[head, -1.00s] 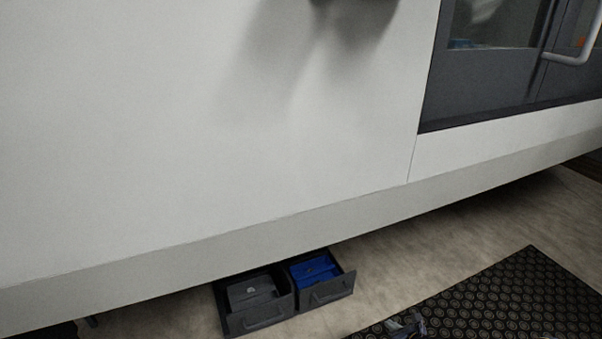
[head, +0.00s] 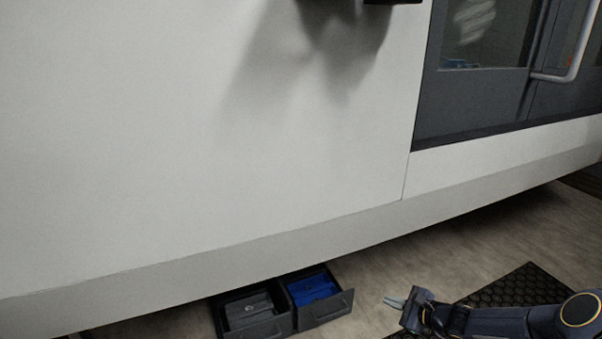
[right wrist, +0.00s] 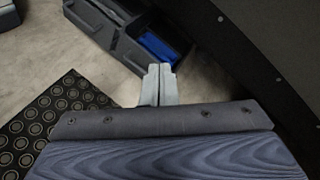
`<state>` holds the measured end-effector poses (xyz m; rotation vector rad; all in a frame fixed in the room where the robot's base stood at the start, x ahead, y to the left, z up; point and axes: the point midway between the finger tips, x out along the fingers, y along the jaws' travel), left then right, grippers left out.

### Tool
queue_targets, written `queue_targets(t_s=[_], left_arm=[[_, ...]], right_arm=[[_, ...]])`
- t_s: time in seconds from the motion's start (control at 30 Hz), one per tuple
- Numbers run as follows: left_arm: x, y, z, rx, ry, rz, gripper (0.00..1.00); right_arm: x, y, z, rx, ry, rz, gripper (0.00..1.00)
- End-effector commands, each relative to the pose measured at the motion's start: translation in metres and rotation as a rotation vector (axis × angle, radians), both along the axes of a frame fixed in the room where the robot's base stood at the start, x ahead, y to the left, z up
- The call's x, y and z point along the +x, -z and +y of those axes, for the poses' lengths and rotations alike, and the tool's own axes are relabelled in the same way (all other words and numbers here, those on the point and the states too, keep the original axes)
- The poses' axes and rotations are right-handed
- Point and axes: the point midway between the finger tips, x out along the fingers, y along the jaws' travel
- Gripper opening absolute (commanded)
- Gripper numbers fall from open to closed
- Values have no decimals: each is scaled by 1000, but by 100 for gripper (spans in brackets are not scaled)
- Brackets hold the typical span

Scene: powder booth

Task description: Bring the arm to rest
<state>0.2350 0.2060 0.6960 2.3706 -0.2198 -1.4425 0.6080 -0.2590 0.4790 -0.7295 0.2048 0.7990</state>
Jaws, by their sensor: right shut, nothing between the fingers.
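My right gripper (head: 394,302) is in the lower right of the head view, with its dark arm coming in from the right. Its fingers are together and hold nothing. In the right wrist view the two grey fingers (right wrist: 159,85) lie side by side, pointing toward the drawers on the floor. The gripper appears apart from everything around it. My left gripper is not in view.
Two open dark drawers stand low under the white booth wall (head: 200,130): one with grey contents (head: 248,310), one with blue contents (head: 312,290). A black studded mat (head: 515,287) lies at right. A dark door with a white handle (head: 570,70) is upper right.

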Motion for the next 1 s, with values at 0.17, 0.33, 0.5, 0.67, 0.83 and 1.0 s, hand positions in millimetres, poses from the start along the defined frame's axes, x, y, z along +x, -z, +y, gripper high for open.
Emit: queue_targets(t_s=[0.17, 0.33, 0.5, 0.67, 0.83, 1.0], left_arm=[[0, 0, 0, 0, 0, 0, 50], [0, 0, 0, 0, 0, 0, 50], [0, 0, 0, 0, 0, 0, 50], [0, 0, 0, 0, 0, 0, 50], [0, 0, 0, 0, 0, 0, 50], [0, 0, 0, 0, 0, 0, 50]], right_arm=[[-45, -110, 35, -258, -301, -174, 0], [-114, -180, 60, -502, -554, -297, 0], [-196, -223, 72, -746, -765, -393, 0], [-269, -237, 72, -957, -915, -454, 0], [-319, -234, 66, -1115, -1003, -487, 0], [-354, -226, 59, -1233, -1055, -508, 0]])
